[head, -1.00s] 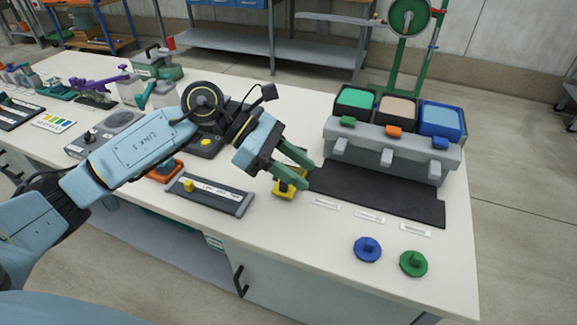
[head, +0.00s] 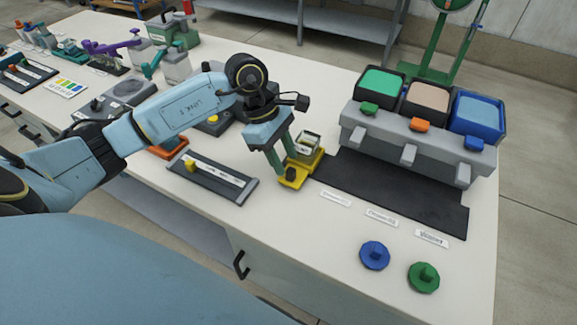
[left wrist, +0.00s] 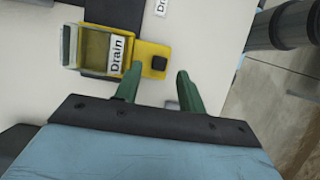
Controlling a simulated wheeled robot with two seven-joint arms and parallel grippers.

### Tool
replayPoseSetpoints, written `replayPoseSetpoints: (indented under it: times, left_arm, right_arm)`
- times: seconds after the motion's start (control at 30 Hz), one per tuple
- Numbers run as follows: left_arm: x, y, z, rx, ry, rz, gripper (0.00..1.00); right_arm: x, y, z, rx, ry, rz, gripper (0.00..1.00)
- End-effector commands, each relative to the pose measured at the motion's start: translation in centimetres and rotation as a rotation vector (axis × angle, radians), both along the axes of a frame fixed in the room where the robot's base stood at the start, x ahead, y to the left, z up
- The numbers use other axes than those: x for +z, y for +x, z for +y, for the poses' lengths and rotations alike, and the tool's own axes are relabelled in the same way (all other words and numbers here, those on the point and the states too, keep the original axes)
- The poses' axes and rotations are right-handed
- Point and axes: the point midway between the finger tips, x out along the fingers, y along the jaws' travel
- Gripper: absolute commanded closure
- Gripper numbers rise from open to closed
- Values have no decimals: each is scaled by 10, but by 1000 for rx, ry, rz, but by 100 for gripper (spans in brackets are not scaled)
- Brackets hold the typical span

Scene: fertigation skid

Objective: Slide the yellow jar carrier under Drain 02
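The yellow jar carrier (head: 314,164) stands at the left end of the dark mat, with a clear, labelled jar (head: 308,144) in it and a dark knob (head: 291,174) on its near end. In the left wrist view, the carrier (left wrist: 152,50) lies just beyond my fingertips. My left gripper (head: 284,171) is open, its green fingers pointing down around the knob area. In the left wrist view the knob (left wrist: 159,63) shows between the finger lines, with no grip visible. The middle drain spout (head: 408,155) is under the orange valve; its number is unreadable. My right gripper is not in view.
The dark mat (head: 400,190) runs clear beneath the grey drain block (head: 420,140). Small label plates lie along its front edge. A blue knob (head: 375,254) and a green knob (head: 423,277) lie front right. A grey slider panel (head: 215,180) is left of the carrier.

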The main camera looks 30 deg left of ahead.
Motion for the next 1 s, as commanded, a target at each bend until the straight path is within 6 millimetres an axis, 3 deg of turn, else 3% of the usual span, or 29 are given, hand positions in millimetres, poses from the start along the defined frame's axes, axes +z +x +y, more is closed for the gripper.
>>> replayPoseSetpoints:
  times: [0.07, 0.2, 0.57, 0.9, 1.0]
  left_arm:
    - [-13, 0, -6, -1, -2, 2, 60]
    - [-25, 0, -10, 0, -1, 1, 60]
    - [-30, 1, -12, -1, 0, -1, 60]
    - [-29, 1, -12, -1, 0, -1, 100]
    - [-29, 1, -12, -1, 0, -1, 100]
  right_arm:
    - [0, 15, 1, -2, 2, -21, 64]
    - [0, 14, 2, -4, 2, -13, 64]
    - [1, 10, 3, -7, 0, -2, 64]
    - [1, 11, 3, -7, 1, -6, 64]
    - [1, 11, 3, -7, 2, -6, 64]
